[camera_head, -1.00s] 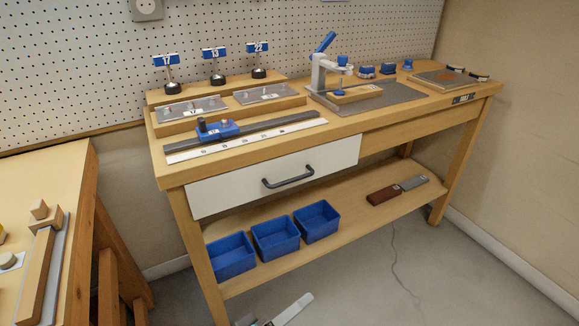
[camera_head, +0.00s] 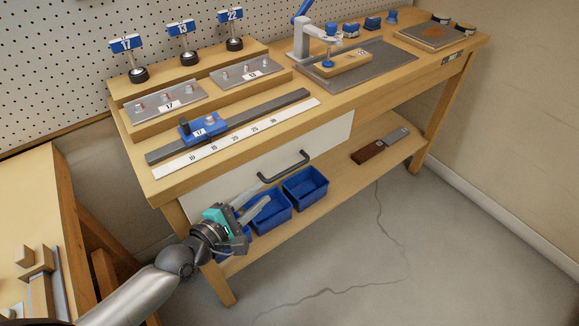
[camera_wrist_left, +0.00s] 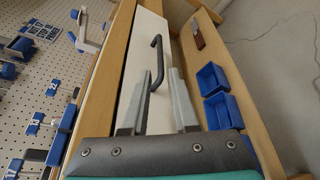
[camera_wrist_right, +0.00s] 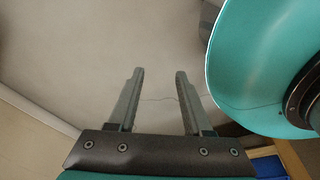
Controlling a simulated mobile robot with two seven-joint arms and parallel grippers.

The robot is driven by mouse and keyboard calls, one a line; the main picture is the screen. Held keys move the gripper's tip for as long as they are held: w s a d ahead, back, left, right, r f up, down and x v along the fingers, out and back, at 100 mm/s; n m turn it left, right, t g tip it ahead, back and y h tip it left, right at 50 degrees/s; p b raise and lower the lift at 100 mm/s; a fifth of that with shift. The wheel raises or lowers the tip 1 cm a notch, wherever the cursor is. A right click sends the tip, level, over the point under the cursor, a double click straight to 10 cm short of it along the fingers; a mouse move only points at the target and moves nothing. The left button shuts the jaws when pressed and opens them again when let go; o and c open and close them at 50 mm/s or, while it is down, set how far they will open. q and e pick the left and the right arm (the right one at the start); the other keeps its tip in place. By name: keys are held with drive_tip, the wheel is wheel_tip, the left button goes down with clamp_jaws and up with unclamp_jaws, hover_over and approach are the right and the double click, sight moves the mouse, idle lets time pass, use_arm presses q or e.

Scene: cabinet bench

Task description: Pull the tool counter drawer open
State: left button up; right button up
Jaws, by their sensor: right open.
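The tool counter drawer has a white front (camera_head: 325,143) that looks flush under the bench top. Its dark bar handle (camera_head: 284,168) is on that front; the handle also shows in the left wrist view (camera_wrist_left: 157,58). My left gripper (camera_head: 260,199) is in front of the drawer, below and left of the handle in the head view. In the left wrist view its fingers (camera_wrist_left: 158,73) are apart, with the handle ahead and its near end seen between them. They hold nothing. My right gripper (camera_wrist_right: 159,72) is open and empty over the floor, outside the head view.
Several blue bins (camera_head: 305,187) sit on the lower shelf, close below my left gripper. Another wooden table (camera_head: 30,200) stands at the left. The floor (camera_head: 350,255) before the bench is clear.

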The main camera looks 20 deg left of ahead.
sight(286, 173)
use_arm(q)
drive_tip(key=b+x, duration=0.1)
drive_tip(key=x, duration=0.4)
drive_tip(key=shift+w+d+f, duration=0.1)
drive_tip(key=shift+w+d, duration=0.05)
drive_tip(key=shift+w, duration=0.25)
drive_tip(key=b+x, duration=0.2)
drive_tip(key=x, duration=0.3)
drive_tip(key=shift+f, duration=0.1)
drive_tip(key=shift+b+x, duration=0.35)
drive_tip(key=shift+x, duration=0.65)
use_arm(e)
drive_tip(key=w+a, duration=0.3)
drive_tip(key=w, duration=0.3)
drive_tip(key=shift+r, duration=0.2)
drive_tip(key=shift+w, duration=0.15)
use_arm(q)
clamp_jaws()
